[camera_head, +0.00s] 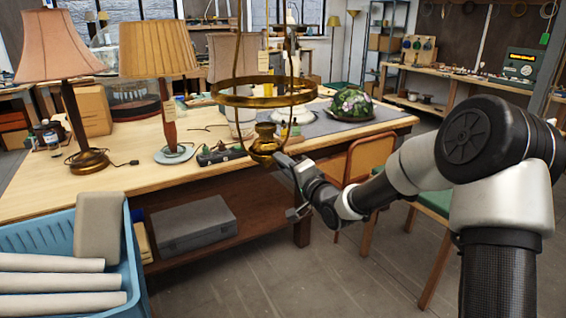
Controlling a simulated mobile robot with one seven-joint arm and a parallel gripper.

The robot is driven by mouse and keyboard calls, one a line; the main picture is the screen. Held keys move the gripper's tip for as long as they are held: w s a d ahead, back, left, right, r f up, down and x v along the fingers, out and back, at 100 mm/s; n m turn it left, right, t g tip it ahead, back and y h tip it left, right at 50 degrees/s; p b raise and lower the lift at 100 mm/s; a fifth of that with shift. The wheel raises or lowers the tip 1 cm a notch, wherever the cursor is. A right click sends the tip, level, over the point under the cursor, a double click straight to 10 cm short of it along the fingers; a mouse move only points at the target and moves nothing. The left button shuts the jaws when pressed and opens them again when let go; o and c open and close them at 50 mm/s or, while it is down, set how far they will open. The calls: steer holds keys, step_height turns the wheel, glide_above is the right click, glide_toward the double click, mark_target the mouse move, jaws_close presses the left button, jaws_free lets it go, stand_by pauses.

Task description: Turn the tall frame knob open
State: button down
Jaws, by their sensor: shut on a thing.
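A tall brass frame (268,101) hangs in front of the workbench, with a wide ring and uprights rising out of view. A rounded brass lamp body (265,148) sits at its lower end. My gripper (281,161) reaches in from the right and is at the lower right side of this brass body. Its jaws are shut on a small part there, which appears to be the frame's knob. The jaws hide the knob, so its turn angle cannot be seen.
A blue crate (133,262) with pale rolls stands at the lower left. An orange-backed chair (369,157) is close behind my arm. Floor is clear in the lower middle.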

stand_by(0.4)
steer(key=c, duration=1.6)
jaws_free()
steer(key=v, duration=1.7)
steer(key=shift+s+d+p, duration=0.15)
steer(key=shift+p, duration=0.2)
